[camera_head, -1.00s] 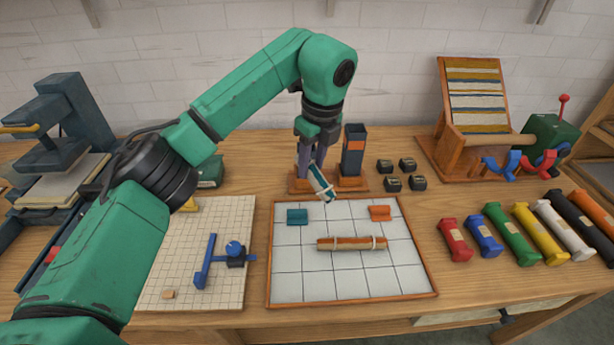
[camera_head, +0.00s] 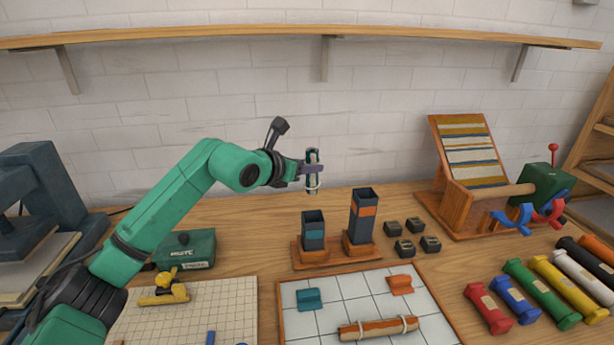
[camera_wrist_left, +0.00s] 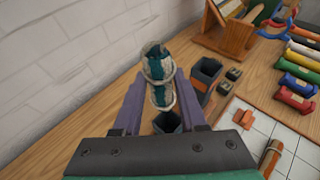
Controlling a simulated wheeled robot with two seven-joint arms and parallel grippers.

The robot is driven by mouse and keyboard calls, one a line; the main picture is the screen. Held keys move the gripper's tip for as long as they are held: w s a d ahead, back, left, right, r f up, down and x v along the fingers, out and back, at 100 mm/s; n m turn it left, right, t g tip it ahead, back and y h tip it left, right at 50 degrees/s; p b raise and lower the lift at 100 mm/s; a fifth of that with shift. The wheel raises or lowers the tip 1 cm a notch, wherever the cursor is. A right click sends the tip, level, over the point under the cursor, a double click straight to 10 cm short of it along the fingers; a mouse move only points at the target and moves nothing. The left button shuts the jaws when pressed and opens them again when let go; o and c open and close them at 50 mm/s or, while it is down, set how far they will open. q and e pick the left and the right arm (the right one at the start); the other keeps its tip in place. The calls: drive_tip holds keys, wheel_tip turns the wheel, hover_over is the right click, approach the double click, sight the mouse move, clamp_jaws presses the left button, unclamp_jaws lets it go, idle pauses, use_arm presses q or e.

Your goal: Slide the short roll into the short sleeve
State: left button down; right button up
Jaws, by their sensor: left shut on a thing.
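The short roll (camera_head: 313,172), teal with pale ties, stands upright in my left gripper (camera_head: 308,170), which is shut on it. In the left wrist view the roll (camera_wrist_left: 158,75) shows between the two purple fingers (camera_wrist_left: 160,108). The short sleeve (camera_head: 313,240) is a dark, open-topped square tube with a teal band on a wooden base. The roll is in the air above it, apart from it. In the wrist view the short sleeve (camera_wrist_left: 167,121) is partly hidden behind the roll and fingers. My right gripper is not in view.
A taller sleeve (camera_head: 363,225) with an orange band stands just right of the short one. An orange roll (camera_head: 378,328) lies on the gridded board (camera_head: 345,292) in front. Several small dark blocks (camera_head: 405,248) sit to the right. A shelf (camera_head: 300,32) runs along the wall above.

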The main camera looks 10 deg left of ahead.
sight(310, 187)
use_arm(q)
drive_tip(key=f+b, duration=0.1)
drive_tip(key=f, duration=0.1)
drive_tip(key=f+b, duration=0.2)
drive_tip(key=f, duration=0.1)
drive_tip(key=shift+s+d+f, duration=0.15)
drive_tip(key=shift+d+f, duration=0.1)
drive_tip(key=shift+f, duration=0.1)
wheel_tip(310, 187, down, 9)
drive_tip(key=b, duration=0.8)
drive_tip(key=shift+f+b, duration=0.15)
drive_tip(key=shift+b, duration=0.15)
drive_tip(key=shift+s, duration=0.1)
